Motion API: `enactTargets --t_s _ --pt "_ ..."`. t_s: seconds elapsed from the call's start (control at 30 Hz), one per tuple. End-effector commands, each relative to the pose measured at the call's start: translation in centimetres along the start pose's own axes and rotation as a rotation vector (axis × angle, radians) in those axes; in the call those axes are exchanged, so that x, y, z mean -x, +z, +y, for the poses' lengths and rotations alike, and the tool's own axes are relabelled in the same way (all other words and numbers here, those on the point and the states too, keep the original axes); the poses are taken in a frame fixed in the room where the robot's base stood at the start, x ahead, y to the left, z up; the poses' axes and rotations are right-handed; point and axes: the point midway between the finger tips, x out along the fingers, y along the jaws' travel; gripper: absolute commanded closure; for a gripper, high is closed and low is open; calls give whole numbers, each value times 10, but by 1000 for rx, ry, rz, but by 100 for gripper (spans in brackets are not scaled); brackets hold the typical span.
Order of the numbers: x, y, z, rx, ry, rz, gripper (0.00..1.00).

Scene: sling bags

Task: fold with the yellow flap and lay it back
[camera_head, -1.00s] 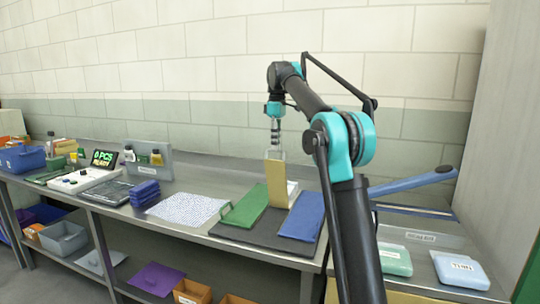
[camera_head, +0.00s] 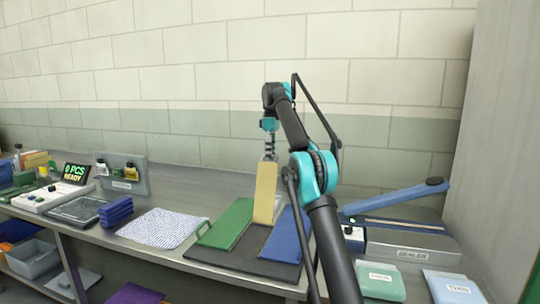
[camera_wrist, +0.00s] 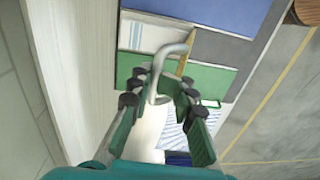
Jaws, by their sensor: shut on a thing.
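The yellow flap (camera_head: 265,192) stands nearly upright, seen almost face on. My gripper (camera_head: 269,156) is at its top end and shut on it. In the wrist view my gripper (camera_wrist: 168,90) is in front, and the yellow flap shows only as a narrow edge (camera_wrist: 184,66). The green flap (camera_head: 226,222) lies flat to its left, and the blue flap (camera_head: 288,236) lies to its right, partly behind my arm. All are on a dark mat (camera_head: 250,262). The wrist view also shows a white piece with blue stripes (camera_wrist: 152,38) beside the yellow edge.
A dotted white cloth (camera_head: 162,228) lies left of the mat, with a blue stack (camera_head: 116,211) beyond. A sealer (camera_head: 410,240) with a raised blue lever stands to the right. Pouches (camera_head: 380,281) lie at the front right. The bench behind the flaps is clear.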

Motion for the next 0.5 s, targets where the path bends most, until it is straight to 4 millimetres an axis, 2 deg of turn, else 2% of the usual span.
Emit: enactTargets --t_s 0.03,0.4,0.43,0.5 --pt "-2 1 5 -4 10 2 100" --pt "-4 0 8 -5 12 3 100" --pt "-4 0 8 -5 12 3 81" --pt "-4 0 8 -5 12 3 72"
